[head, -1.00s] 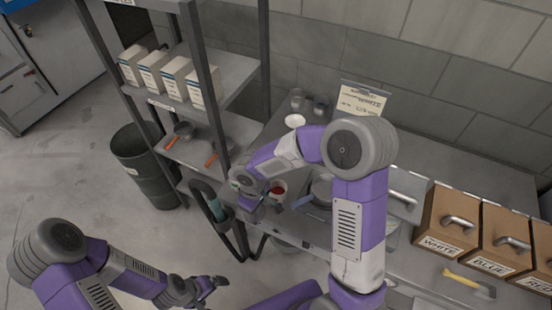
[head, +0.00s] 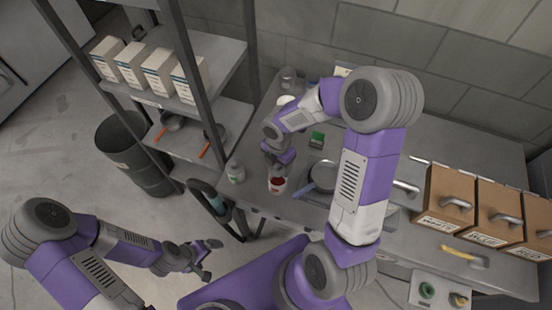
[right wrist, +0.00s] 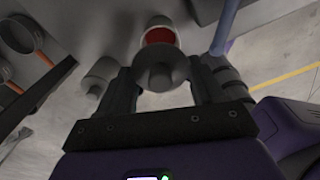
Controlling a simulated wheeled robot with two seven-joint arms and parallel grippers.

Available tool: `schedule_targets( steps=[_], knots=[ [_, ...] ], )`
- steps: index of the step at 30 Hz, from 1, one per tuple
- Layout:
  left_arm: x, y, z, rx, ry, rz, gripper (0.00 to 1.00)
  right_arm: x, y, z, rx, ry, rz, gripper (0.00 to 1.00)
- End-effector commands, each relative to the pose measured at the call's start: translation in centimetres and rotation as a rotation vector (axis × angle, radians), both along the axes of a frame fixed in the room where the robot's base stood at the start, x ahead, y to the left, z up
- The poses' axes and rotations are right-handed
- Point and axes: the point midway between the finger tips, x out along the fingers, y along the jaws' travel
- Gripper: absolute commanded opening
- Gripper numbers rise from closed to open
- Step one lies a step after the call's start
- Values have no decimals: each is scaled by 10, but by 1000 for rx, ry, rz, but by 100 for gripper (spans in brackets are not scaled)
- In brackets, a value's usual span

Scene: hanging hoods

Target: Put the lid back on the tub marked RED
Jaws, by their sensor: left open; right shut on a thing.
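A small pale tub (head: 278,187) with red inside stands uncovered near the front edge of the steel counter. Any writing on it is too small to read. It also shows in the right wrist view (right wrist: 160,24), just beyond the fingers. My right gripper (head: 277,163) is just behind the tub in the head view. In the right wrist view it is shut on a round grey lid with a knob (right wrist: 161,76), apart from the tub's opening. The lid is hard to make out in the head view. My left gripper (head: 208,259) is open and empty, low in front of the counter.
A grey-capped jar (head: 235,171) stands left of the tub, and a pan (head: 322,176) stands close on its right. A green block (head: 317,140) lies behind. Brown boxes (head: 450,197) with handles and colour-name labels stand at right. A shelf rack (head: 220,128) stands left.

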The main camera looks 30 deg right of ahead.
Motion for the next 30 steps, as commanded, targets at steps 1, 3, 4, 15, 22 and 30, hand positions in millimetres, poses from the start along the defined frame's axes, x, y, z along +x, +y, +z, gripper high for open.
schedule_targets(
  steps=[1, 3, 4, 15, 22, 30],
  knots=[
    [0, 0, -3, 0, 0, 0, 98, 0, 0, -3, 0, 0, 1, 38],
    [0, 0, -6, 0, 0, 0, 98, 0, 0, -7, 0, 1, 0, 38],
    [0, 0, -8, 0, 0, 0, 98, 0, 0, -8, 0, 1, 0, 38],
    [0, 0, -42, 0, 0, 0, 98, 0, 0, -43, 0, 1, -2, 38],
    [0, 0, -55, 0, 0, 0, 98, 0, 0, -60, -1, 2, -3, 38],
    [0, 0, -56, 0, 0, 0, 98, 0, 0, -63, 0, 1, -2, 38]
  ],
)
